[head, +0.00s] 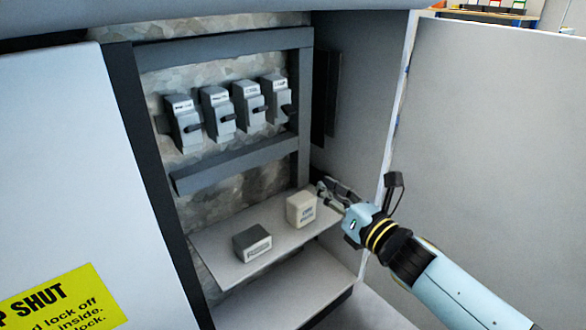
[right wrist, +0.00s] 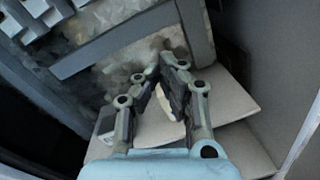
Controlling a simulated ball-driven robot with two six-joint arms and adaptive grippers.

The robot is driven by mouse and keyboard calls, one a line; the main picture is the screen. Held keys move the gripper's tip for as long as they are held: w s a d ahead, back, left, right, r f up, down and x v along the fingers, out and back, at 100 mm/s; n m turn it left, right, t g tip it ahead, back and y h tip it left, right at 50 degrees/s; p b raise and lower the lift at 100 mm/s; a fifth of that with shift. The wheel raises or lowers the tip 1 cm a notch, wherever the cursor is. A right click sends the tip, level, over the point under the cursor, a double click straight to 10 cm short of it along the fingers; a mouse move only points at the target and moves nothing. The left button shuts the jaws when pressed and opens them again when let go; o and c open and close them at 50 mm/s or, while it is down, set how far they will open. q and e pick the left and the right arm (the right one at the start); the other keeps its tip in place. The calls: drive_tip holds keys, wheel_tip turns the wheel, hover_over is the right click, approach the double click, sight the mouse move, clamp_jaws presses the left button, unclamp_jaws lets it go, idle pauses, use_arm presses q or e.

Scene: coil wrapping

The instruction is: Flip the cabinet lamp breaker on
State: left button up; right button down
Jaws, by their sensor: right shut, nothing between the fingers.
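Several grey breakers stand in a row on the upper rail of the open cabinet in the head view: first (head: 183,122), second (head: 217,113), third (head: 249,101) and rightmost (head: 279,98). Each has a dark lever on its front. Their labels are too small to read, so I cannot tell which is the cabinet lamp breaker. My right gripper (head: 325,189) is shut and empty, below and right of the breakers, beside the shelf's right end. It also shows in the right wrist view (right wrist: 162,78). My left gripper is not in view.
A grey rail (head: 235,163) crosses between. The open cabinet door (head: 490,140) stands at right; a yellow sign (head: 60,305) is at lower left.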

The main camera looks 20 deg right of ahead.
sight(278, 122)
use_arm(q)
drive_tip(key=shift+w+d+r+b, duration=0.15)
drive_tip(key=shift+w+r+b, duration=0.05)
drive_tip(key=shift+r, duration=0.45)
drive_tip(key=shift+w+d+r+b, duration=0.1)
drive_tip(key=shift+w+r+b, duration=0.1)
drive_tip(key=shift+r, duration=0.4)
use_arm(e)
drive_tip(key=r+n, duration=0.1)
drive_tip(key=n, duration=0.1)
drive_tip(key=w+a+r+n+y, duration=0.1)
drive_tip(key=r, duration=0.1)
drive_tip(key=a+r+n+t+y, duration=0.1)
drive_tip(key=r+n, duration=0.1)
drive_tip(key=shift+w+n, duration=0.3)
drive_tip(key=shift+w, duration=0.1)
